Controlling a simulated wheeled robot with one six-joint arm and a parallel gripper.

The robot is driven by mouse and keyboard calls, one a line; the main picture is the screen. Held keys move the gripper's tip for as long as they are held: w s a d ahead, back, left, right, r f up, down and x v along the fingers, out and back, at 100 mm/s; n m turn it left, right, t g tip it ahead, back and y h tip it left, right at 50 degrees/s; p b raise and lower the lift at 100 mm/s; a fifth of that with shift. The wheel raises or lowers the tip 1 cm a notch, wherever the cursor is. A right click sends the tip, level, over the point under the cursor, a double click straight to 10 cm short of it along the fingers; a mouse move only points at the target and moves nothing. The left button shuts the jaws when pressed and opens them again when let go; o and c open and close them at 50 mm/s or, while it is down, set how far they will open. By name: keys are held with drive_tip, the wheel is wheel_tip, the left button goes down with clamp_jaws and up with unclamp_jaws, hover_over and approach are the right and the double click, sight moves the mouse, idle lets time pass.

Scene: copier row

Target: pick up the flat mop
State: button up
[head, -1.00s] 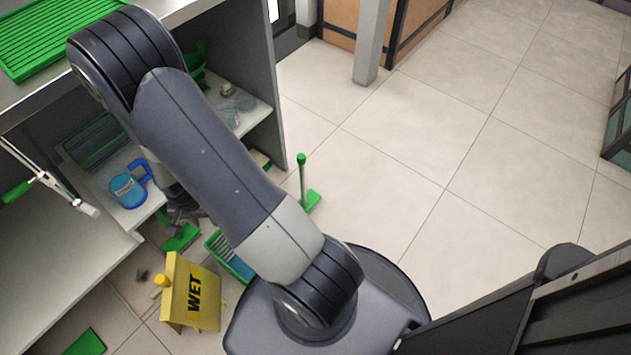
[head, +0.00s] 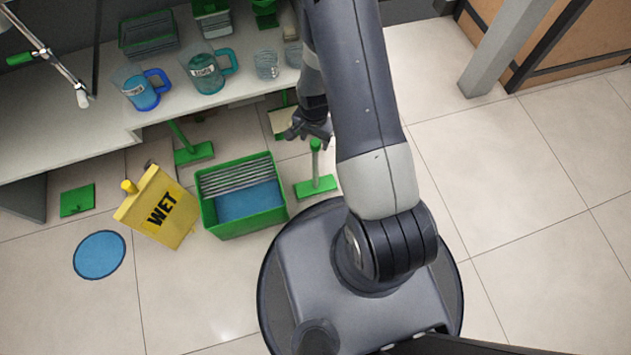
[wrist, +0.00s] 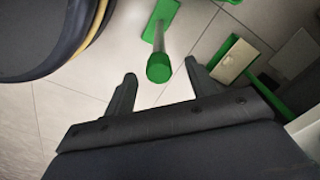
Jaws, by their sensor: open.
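A flat mop (head: 316,187) with a flat green foot and a short upright handle stands on the floor in the head view, right of a green bucket. In the wrist view its green-capped handle (wrist: 160,66) points up at the camera, between the fingertips in the picture. My gripper (head: 312,130) is open and empty, close to the handle's top; whether it touches is unclear. A similar green-footed tool (head: 194,153) stands left, partly under the shelf. A third tool with a beige head (head: 283,122) is behind my gripper; it also shows in the wrist view (wrist: 237,60).
The green bucket (head: 243,222) and a yellow WET sign (head: 163,208) stand left of the flat mop. A shelf (head: 70,135) with jugs is behind. A blue disc (head: 99,255) and green square (head: 77,200) lie on the floor. Open floor lies right.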

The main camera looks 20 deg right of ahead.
sight(315, 142)
wheel_tip(315, 142, down, 3)
drive_tip(key=shift+d+f+b, duration=0.15)
drive_tip(key=shift+f+b, duration=0.05)
drive_tip(key=shift+b, duration=0.2)
drive_tip(key=shift+r, duration=0.1)
clamp_jaws()
